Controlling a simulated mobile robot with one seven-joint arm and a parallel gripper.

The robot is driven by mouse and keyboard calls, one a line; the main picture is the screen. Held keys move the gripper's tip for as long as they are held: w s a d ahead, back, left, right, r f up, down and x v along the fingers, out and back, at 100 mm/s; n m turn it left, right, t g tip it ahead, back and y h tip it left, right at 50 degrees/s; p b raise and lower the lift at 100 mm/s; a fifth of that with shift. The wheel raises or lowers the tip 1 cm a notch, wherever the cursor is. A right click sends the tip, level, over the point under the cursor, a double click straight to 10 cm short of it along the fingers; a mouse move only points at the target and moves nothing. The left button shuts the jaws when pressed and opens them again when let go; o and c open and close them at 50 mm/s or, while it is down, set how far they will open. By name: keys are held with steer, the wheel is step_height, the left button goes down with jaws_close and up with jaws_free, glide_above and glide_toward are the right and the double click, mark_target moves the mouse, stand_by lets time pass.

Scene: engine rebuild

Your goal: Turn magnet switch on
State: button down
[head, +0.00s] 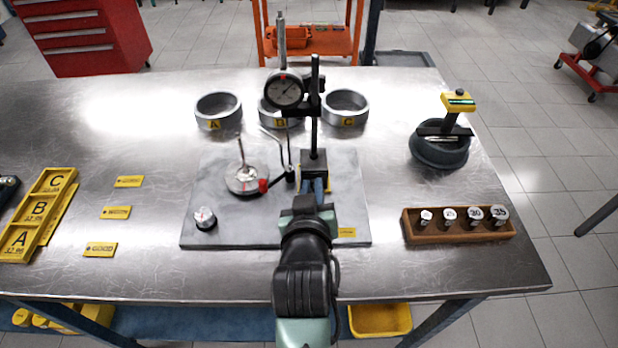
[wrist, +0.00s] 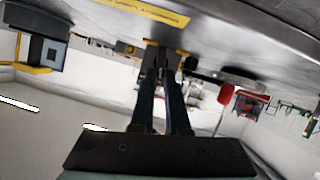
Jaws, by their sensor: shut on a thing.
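The dial indicator stand's dark magnet base (head: 314,158) stands on a grey surface plate (head: 215,230) in the head view. A black post rises from it and carries the round dial gauge (head: 285,90). My gripper (head: 315,184) reaches in at the base's near face. In the wrist view, which looks tilted, my gripper (wrist: 164,58) has its dark fingers close together, shut on a small dark part at the base. I take this to be the magnet switch. The fingers mostly hide it, so its setting cannot be read.
Left of the base are a round part with an upright stem (head: 242,180) and a small round gauge (head: 205,218). Rings (head: 218,108) stand behind the plate. A wooden block with several plugs (head: 458,226) lies to the right.

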steer(key=m+y, duration=0.1)
steer(key=d+m+y+p, duration=0.1)
steer(key=m, duration=0.1)
steer(key=shift+f, duration=0.15)
steer(key=shift+d+f+m+y, duration=0.2)
steer(key=shift+m+y, duration=0.25)
steer(key=shift+m, duration=0.15)
steer(key=shift+d+f+m+y, duration=0.1)
steer(key=shift+d+m+y, duration=0.05)
steer(key=shift+m+y, duration=0.4)
steer(key=shift+d+f+m+t+y+b, duration=0.1)
steer(key=shift+m+t+y+b, duration=0.2)
steer(key=shift+m+y+b, duration=0.5)
steer(key=shift+m, duration=0.45)
steer(key=c, duration=0.9)
jaws_free()
steer(key=shift+d, duration=0.1)
steer(key=b+v, duration=0.1)
steer(key=v, duration=1.2)
